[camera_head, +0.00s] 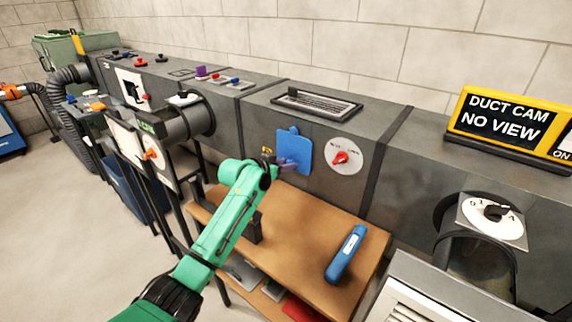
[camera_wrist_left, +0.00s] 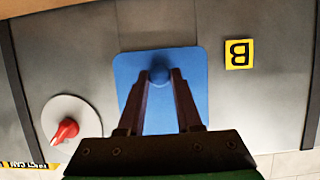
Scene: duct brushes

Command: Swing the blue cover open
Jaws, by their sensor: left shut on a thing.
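The blue cover (camera_head: 296,150) is a flat panel on the front of the grey duct, with a small tab at its top. It lies flat against the duct as far as I can see. In the left wrist view the blue cover (camera_wrist_left: 193,65) has a round blue knob (camera_wrist_left: 159,72). My left gripper (camera_head: 287,166) reaches the cover's lower left part. In the left wrist view its two fingers (camera_wrist_left: 160,80) are shut on the knob, one on each side. My right gripper is not in either view.
A round white dial with a red knob (camera_head: 341,158) sits right of the cover. A yellow B label (camera_wrist_left: 239,53) is on the other side. Below, a wooden table (camera_head: 300,225) bears a blue cylinder-like tool (camera_head: 346,254). A yellow-framed sign (camera_head: 508,118) stands on the duct.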

